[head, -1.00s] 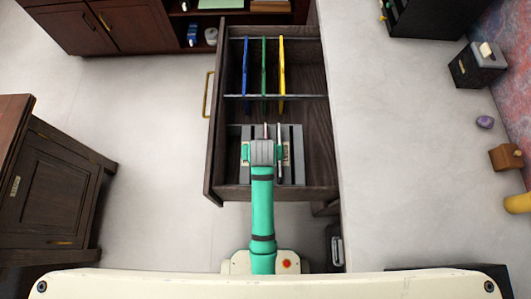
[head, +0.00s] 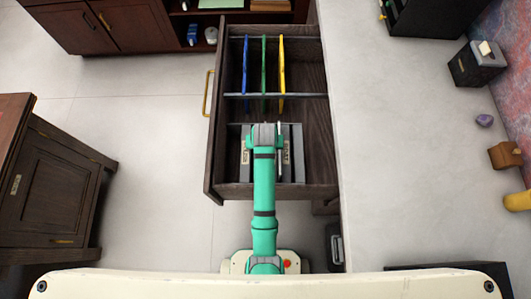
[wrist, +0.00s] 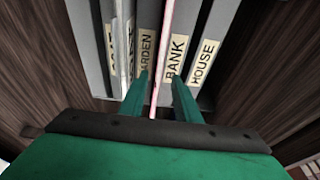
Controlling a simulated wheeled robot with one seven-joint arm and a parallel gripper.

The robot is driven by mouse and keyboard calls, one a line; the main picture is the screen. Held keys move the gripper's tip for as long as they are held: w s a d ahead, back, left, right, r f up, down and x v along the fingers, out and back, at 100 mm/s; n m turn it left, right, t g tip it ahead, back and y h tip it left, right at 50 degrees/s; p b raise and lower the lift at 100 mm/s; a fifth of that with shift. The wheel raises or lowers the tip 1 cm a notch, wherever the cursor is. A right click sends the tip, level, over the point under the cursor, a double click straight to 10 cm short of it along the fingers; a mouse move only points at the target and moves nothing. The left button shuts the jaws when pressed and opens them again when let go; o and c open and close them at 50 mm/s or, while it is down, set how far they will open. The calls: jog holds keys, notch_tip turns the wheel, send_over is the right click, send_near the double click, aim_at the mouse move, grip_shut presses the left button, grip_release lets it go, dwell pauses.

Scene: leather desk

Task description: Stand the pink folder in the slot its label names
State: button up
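The pink folder (wrist: 166,50) shows edge-on in the wrist view, a thin strip running between the GARDEN label (wrist: 147,52) and the BANK label (wrist: 175,58) of the grey slotted rack (wrist: 212,30). It is hidden under my arm in the head view. My gripper (wrist: 160,77) has its green fingers on either side of the folder, with a gap showing on both sides. A HOUSE label (wrist: 204,62) is at the right. Two more labels at the left are partly hidden. What the pink folder's own label says is not visible.
The rack sits in the open drawer (head: 329,150). A pale folder (head: 280,150) stands in it, just right of my gripper. Blue (head: 245,75), green (head: 264,75) and yellow (head: 282,75) folders stand farther back by two rails. The desk top (head: 400,150) is at the right.

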jog(key=shift+x, duration=1.8)
jog(key=shift+s+d, duration=0.15)
grip_shut()
